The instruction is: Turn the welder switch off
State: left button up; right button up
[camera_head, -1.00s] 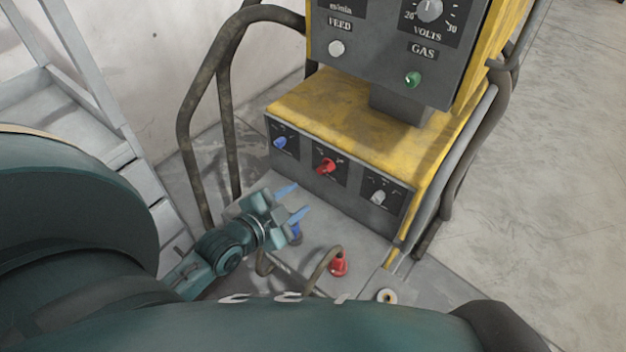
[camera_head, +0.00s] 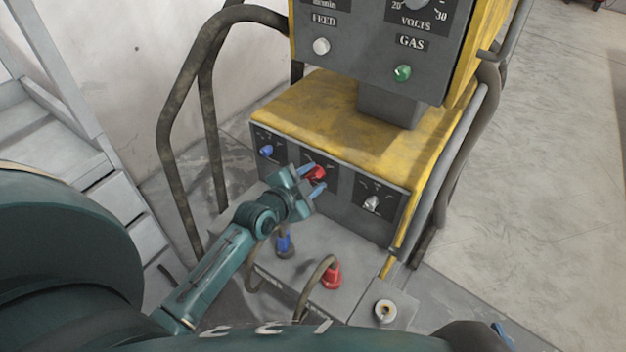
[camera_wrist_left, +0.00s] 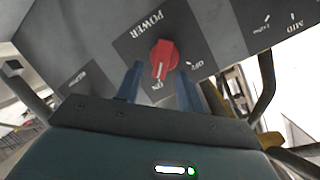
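The welder switch is a red knob (camera_head: 315,173) on the dark front panel of the yellow welder (camera_head: 345,120). In the left wrist view the red knob (camera_wrist_left: 163,58) sits under the word POWER, with ON and OFF labels; its white pointer line is toward ON. My left gripper (camera_head: 313,179) is open in front of the knob. In the wrist view its blue fingers (camera_wrist_left: 159,78) are on either side of the knob's lower part; contact cannot be told. A small blue tip at the bottom right of the head view seems to be my right gripper (camera_head: 503,335); its state is unclear.
A blue knob (camera_head: 266,151) and a grey knob (camera_head: 371,203) flank the switch. Below are a blue plug (camera_head: 284,244) and a red plug (camera_head: 331,275) with cables. A bent tube rail (camera_head: 165,130) stands left. A green knob (camera_head: 402,73) is on the upper panel.

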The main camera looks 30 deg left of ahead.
pick_arm(q)
jog(key=shift+w+f, duration=0.1)
jog(key=shift+w, duration=0.15)
jog(key=shift+c, duration=0.6)
grip_shut()
